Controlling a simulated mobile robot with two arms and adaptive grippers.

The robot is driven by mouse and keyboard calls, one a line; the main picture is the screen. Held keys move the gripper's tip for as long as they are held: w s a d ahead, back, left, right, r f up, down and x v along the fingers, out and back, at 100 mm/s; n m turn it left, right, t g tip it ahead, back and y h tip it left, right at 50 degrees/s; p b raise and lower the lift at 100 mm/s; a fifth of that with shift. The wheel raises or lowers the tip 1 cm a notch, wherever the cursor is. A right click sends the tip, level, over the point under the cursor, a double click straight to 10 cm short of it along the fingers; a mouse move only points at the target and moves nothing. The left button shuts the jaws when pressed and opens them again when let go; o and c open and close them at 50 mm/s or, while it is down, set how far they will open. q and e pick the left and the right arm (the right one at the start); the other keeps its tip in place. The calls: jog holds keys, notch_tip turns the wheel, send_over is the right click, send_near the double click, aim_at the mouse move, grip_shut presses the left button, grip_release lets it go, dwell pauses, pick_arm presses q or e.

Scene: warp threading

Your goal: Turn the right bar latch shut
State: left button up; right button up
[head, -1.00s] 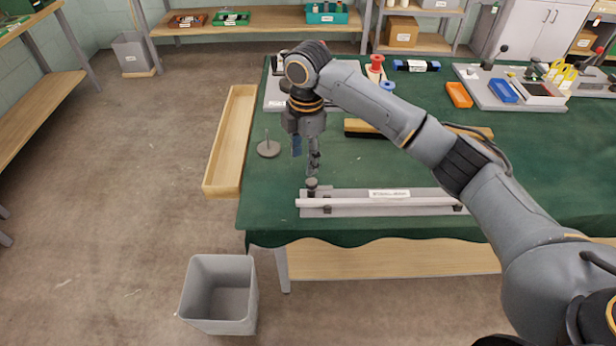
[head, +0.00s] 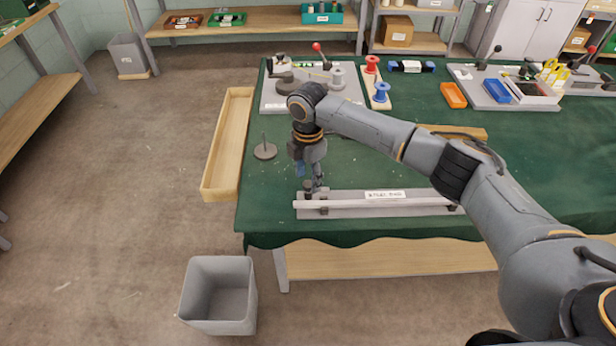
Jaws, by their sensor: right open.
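A grey bar fixture (head: 375,212) with a white label lies along the front edge of the green table. A pale rod (head: 375,203) lies along it. A small dark latch knob (head: 308,187) stands at the fixture's left end. Another dark fitting (head: 452,208) shows at the right end, partly hidden by my arm. My right gripper (head: 317,185) points down beside the knob at the left end, fingers apart. I cannot tell whether it touches the knob or how the latch is turned. My left gripper is out of view.
A round grey base with a thin pin (head: 265,151) stands left of my gripper. A wooden tray (head: 229,140) runs along the table's left edge. A grey plate with spools (head: 271,99) and red and blue spools (head: 381,95) stand behind. A grey bin (head: 220,297) is on the floor.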

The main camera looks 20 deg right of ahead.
jog(key=shift+f, duration=0.7)
grip_shut()
jog(key=shift+r+m+p, duration=0.2)
jog(key=shift+m+p, duration=0.3)
jog(key=shift+p, duration=0.3)
jog(key=m+p, duration=0.6)
jog(key=shift+m+p, duration=0.4)
jog(key=m+p, duration=0.3)
jog(key=m, duration=0.2)
jog(key=shift+p, duration=0.4)
jog(key=m+p, duration=0.2)
jog(key=m, duration=0.3)
jog(key=shift+f, duration=0.1)
